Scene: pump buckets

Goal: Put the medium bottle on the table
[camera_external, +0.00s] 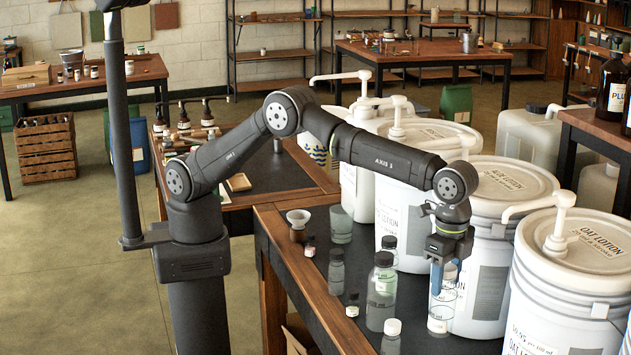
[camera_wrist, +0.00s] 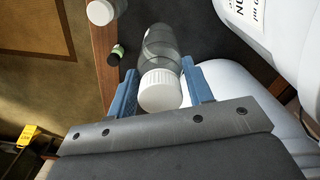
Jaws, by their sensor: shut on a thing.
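My gripper (camera_external: 441,287) points down over the dark bench top and is shut on a clear bottle (camera_external: 440,312) that I take to be the medium bottle. The bottle hangs upright below the blue fingers, and its top is hidden by them in the external view. In the wrist view the clear bottle (camera_wrist: 158,45) with its white cap lies between the two blue fingers of my gripper (camera_wrist: 163,88). Its base is at or just above the bench top (camera_external: 328,292); I cannot tell if it touches.
A large bottle with a dark cap (camera_external: 381,292), a white-capped bottle (camera_external: 391,338) and a grey bottle (camera_external: 336,271) stand left of my gripper. White pump buckets (camera_external: 483,290) stand close behind and to the right.

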